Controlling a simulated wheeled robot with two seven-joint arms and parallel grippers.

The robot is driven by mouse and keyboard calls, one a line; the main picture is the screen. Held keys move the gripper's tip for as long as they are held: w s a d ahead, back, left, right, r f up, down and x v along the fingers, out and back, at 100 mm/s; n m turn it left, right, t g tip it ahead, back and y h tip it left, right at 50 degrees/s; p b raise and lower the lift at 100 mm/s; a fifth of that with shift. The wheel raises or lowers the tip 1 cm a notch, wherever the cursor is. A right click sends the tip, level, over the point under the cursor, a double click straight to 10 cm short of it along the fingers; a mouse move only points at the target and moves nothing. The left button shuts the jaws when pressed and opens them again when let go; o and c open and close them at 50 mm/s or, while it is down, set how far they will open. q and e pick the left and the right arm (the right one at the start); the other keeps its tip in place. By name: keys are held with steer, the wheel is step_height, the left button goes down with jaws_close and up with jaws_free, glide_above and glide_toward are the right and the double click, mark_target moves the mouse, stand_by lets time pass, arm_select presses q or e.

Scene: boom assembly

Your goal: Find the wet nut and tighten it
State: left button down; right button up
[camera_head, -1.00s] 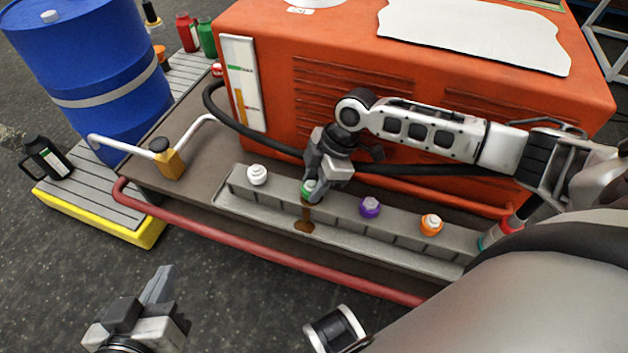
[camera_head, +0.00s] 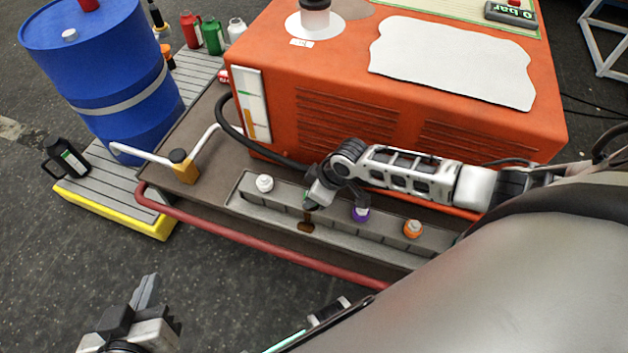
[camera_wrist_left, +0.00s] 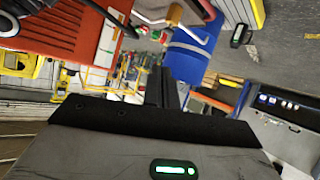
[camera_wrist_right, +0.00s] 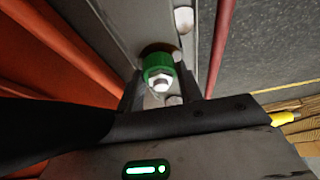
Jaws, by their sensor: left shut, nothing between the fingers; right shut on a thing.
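Four coloured nuts sit in a row on the grey manifold block. The green nut (camera_wrist_right: 158,65) has a brown wet stain (camera_head: 306,226) running down the block below it. My right gripper (camera_head: 314,197) is shut on the green nut, whose fingers also show on either side of it in the right wrist view (camera_wrist_right: 163,88). In the head view the gripper hides most of this nut. The white nut (camera_head: 264,183), purple nut (camera_head: 360,214) and orange nut (camera_head: 412,229) are apart from the fingers. My left gripper (camera_head: 146,290) is shut and empty, low at the left; its fingers show in the left wrist view (camera_wrist_left: 163,85).
The orange machine housing (camera_head: 400,130) stands behind the block. A red rail (camera_head: 260,248) runs along the front. A lever with a yellow block (camera_head: 182,166), a black hose (camera_head: 235,130) and a blue drum (camera_head: 105,80) are at the left. Dark floor lies in front.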

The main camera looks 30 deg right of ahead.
steer(key=shift+a+r+m+t+h+p, duration=0.15)
steer(key=shift+m+t+h+p, duration=0.15)
steer(key=shift+m+p, duration=0.75)
arm_select(q)
steer(key=shift+w+r, duration=0.1)
steer(key=shift+r, duration=0.5)
steer(key=shift+f, duration=0.1)
arm_select(e)
steer(key=o, duration=1)
